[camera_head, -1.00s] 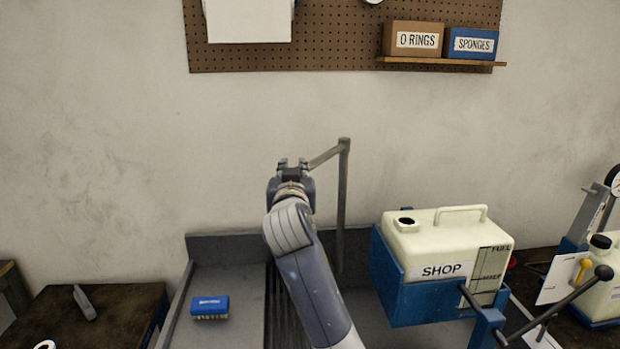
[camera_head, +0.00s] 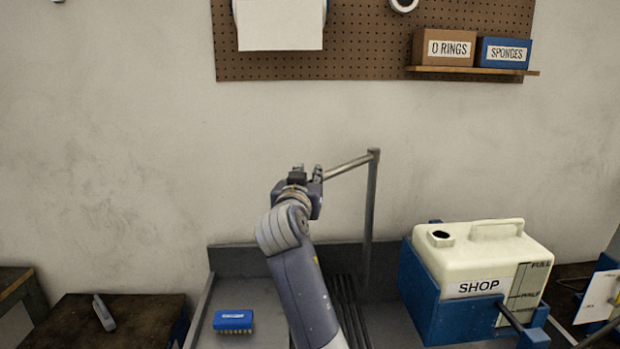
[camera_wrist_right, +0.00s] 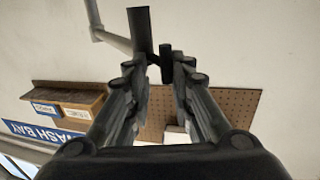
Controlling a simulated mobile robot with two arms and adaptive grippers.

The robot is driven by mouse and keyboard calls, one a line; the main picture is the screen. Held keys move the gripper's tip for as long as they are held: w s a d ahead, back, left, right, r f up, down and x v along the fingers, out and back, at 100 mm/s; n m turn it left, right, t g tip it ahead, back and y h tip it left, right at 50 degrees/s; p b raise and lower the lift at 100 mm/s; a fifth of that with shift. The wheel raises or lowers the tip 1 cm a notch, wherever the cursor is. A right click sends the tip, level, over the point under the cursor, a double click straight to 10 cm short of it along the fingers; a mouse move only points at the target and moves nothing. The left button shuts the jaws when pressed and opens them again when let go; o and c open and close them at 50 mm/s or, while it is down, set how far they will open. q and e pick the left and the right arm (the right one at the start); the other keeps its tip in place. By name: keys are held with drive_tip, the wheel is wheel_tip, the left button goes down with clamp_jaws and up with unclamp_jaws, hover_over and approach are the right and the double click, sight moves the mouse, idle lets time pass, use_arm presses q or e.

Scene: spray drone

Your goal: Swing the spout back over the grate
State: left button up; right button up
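The spout (camera_head: 347,167) is a grey pipe arm on top of an upright post (camera_head: 370,215). It points left and toward me, with its free end at my right gripper (camera_head: 307,174). In the right wrist view, the spout's dark end piece (camera_wrist_right: 140,30) and a small peg (camera_wrist_right: 166,62) show at the fingertips (camera_wrist_right: 156,72). The fingers are apart, with the peg at the gap near one finger; I cannot tell whether they touch. The grate (camera_head: 352,310) of dark bars lies below, partly hidden by my right arm. My left gripper is not in view.
A blue brush (camera_head: 233,321) lies in the grey basin (camera_head: 207,300) left of my arm. A cream SHOP tank (camera_head: 480,260) in a blue holder stands right of the post. A dark table (camera_head: 140,312) is at the left.

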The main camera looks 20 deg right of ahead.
drive_tip(key=shift+o, duration=0.6)
drive_tip(key=shift+w+a+r, duration=0.35)
drive_tip(key=shift+a+r, duration=0.05)
drive_tip(key=shift+a, duration=0.1)
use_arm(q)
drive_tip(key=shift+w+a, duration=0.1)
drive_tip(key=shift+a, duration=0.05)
use_arm(e)
drive_tip(key=shift+d, duration=0.1)
wheel_tip(320, 180, up, 9)
drive_tip(key=shift+r, duration=0.15)
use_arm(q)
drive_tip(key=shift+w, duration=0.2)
use_arm(e)
drive_tip(key=shift+s+r, duration=0.1)
drive_tip(key=shift+r, duration=0.1)
drive_tip(key=shift+f, duration=0.1)
